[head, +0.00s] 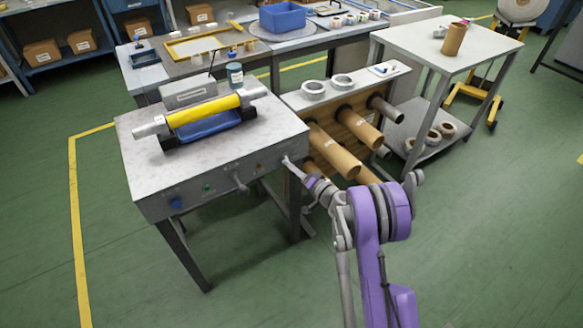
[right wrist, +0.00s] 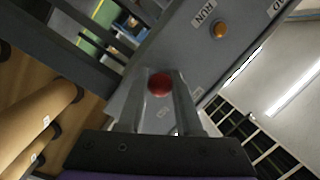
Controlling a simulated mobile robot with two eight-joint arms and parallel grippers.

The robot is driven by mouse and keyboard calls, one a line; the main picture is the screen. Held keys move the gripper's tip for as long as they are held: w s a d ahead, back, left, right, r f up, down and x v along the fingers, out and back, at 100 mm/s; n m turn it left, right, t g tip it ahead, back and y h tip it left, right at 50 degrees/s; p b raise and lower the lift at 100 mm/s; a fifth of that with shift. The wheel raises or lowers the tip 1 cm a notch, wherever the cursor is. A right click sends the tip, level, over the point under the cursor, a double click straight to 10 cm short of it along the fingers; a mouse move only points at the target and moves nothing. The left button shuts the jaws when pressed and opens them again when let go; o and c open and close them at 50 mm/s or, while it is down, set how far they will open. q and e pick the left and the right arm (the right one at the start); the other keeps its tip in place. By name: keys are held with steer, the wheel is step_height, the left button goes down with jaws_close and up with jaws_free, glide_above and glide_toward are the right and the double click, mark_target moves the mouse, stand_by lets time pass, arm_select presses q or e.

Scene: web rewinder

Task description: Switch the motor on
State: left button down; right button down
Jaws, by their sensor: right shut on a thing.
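The rewinder (head: 215,150) is a grey table-like machine with a yellow roll (head: 203,110) on top and controls along its front panel. My right gripper (head: 287,160) is at the right end of that panel. In the right wrist view, a round red knob (right wrist: 160,84) sits between its two fingers, which are shut on it. An amber lamp (right wrist: 220,30) with a RUN label (right wrist: 203,13) is beside the knob on the grey panel. The fingers hide the knob in the head view. My left gripper is not in view.
Cardboard cores (head: 333,152) stick out from a wooden rack right of the machine, close to my right arm. A green button (head: 207,187), a blue knob (head: 176,203) and a lever (head: 240,183) are further left on the panel. The floor in front is clear.

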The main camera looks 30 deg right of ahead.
steer(key=shift+r, duration=0.1)
steer(key=g+p, duration=0.1)
steer(key=r+g+p, duration=0.1)
steer(key=g, duration=0.1)
steer(key=r+g+p, duration=0.1)
steer(key=shift+s+r+m+g+h, duration=0.2)
steer(key=shift+s+m+g+h, duration=0.1)
steer(key=shift+m+g+h, duration=0.1)
steer(key=g, duration=0.1)
steer(key=r+g+p, duration=0.1)
steer(key=g, duration=0.1)
steer(key=shift+w+r, duration=0.1)
steer(key=shift+r, duration=0.05)
steer(key=shift+w+r+m+g+h+p, duration=0.15)
steer(key=shift+r+g+p, duration=0.2)
steer(key=shift+g, duration=0.5)
steer(key=shift+w+r+m+g+h+p, duration=0.15)
steer(key=shift+g+p, duration=0.25)
steer(key=shift+g, duration=0.45)
steer(key=shift+s, duration=0.1)
steer(key=c, duration=0.6)
jaws_free()
